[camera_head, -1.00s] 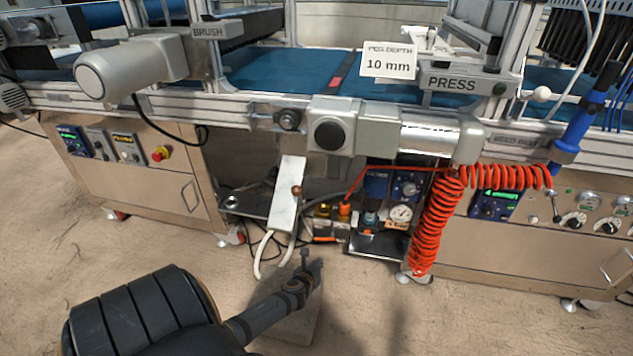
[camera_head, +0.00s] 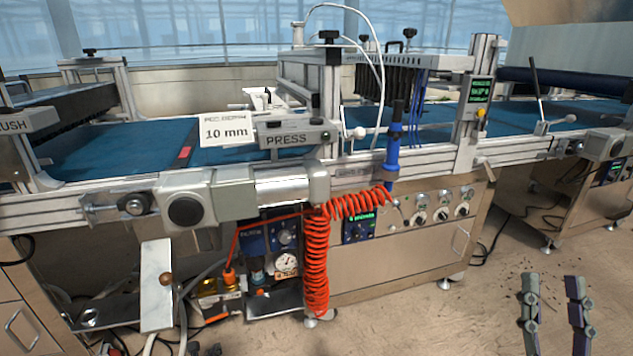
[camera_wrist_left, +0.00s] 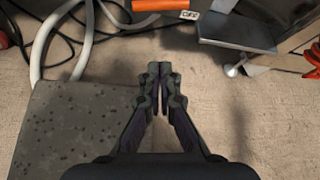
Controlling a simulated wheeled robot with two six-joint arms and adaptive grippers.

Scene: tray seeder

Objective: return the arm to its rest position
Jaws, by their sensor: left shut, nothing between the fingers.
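My left gripper (camera_wrist_left: 160,75) is shut and empty in the left wrist view, its fingertips together, pointing over the bare floor. In the head view only the tip of the left gripper (camera_head: 205,349) shows at the bottom edge, below the machine's front. My right gripper (camera_head: 553,300) is at the lower right of the head view, its two fingers apart with nothing between them, above the floor. The rest of both arms is out of the head view.
The seeder line with its blue belt (camera_head: 100,147) and press unit (camera_head: 290,138) spans the head view. A coiled red hose (camera_head: 316,260) hangs in front. A speckled slab (camera_wrist_left: 75,125) and white hose (camera_wrist_left: 40,50) lie near my left gripper. Floor (camera_head: 420,325) is open at right.

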